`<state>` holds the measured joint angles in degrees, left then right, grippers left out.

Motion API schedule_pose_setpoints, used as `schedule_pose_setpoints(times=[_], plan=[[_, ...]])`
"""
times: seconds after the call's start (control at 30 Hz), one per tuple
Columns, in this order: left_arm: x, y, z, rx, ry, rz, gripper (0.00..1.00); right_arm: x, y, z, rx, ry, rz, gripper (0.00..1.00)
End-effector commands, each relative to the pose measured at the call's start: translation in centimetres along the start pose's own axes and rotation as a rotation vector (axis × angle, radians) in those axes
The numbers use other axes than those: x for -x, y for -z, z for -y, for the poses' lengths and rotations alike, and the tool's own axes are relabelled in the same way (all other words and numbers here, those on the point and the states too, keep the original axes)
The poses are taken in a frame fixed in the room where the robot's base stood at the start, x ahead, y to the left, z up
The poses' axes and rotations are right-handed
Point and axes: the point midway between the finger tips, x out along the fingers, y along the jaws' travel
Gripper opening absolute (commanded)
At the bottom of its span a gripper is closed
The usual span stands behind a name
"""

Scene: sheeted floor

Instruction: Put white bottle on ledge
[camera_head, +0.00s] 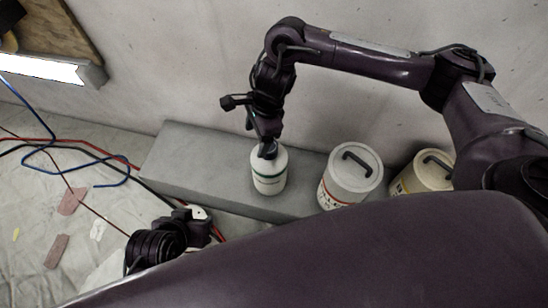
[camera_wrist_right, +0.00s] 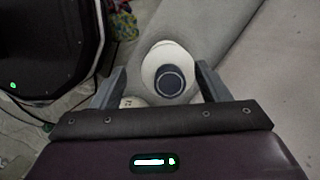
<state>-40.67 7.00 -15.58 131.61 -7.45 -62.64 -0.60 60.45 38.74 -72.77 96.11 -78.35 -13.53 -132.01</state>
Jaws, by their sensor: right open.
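The white bottle (camera_head: 269,176) has a green band and appears upright on the grey ledge (camera_head: 200,165) along the wall. My right gripper (camera_head: 267,150) is at the top of the bottle, coming from above. In the right wrist view, the bottle's dark round cap (camera_wrist_right: 170,82) and white shoulder show between the two spread fingers of the right gripper (camera_wrist_right: 162,84), with small gaps beside it. My left gripper (camera_head: 202,226) is at the lower left, in front of the ledge. Its fingers are not clear.
Two white tubs with dark handles, one nearer (camera_head: 350,178) and one farther right (camera_head: 422,174), stand right of the bottle. Red, blue and black cables (camera_head: 90,150) lie on the sheeted floor at left. The ledge left of the bottle is bare.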

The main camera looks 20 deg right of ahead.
Motion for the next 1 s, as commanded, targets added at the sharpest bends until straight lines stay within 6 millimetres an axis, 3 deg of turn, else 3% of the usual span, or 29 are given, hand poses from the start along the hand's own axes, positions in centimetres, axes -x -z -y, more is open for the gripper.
schedule_pose_setpoints(times=[0.03,0.17,0.3,0.4,0.47,0.57,0.67,0.73,0.77,0.9,1.0], plan=[[-0.1,0.0,0.0,0.0,0.0,0.0,0.36,-1.9,-2.7,-1.6,-0.081,-0.005,0.067,0.69],[0.0,0.0,0.0,0.0,0.0,-0.001,0.36,-4.5,-10.5,-4.7,-0.438,-0.011,0.282,0.69],[0.0,0.0,0.0,0.0,0.0,-0.002,0.36,-4.5,-16.9,-6.9,-0.936,-0.085,0.506,0.69],[0.0,0.1,0.0,0.0,0.0,-0.003,0.36,-3.5,-19.5,-7.5,-1.343,-0.177,0.64,0.69],[0.0,0.1,0.0,0.0,0.0,-0.003,0.36,-2.9,-20.0,-7.5,-1.606,-0.244,0.705,0.69],[0.0,0.1,0.0,0.0,0.0,-0.003,0.36,-2.1,-19.2,-7.3,-2.07,-0.366,0.788,0.69],[0.0,0.1,0.0,0.0,0.0,-0.003,0.36,-2.0,-16.4,-7.3,-2.561,-0.489,0.837,0.69],[0.0,0.1,0.0,0.0,0.0,-0.003,0.36,-2.3,-13.4,-7.8,-2.911,-0.562,0.851,0.69],[0.0,0.1,0.0,0.0,0.0,-0.004,0.36,-2.5,-12.0,-8.2,2.894,0.557,-0.81,0.69],[0.0,0.1,0.0,0.0,0.0,-0.004,0.36,-3.7,-5.6,-10.8,2.384,0.424,-0.562,0.69],[0.0,0.1,0.0,0.0,0.0,-0.004,0.36,-4.3,-2.3,-12.8,2.135,0.35,-0.47,0.69]])
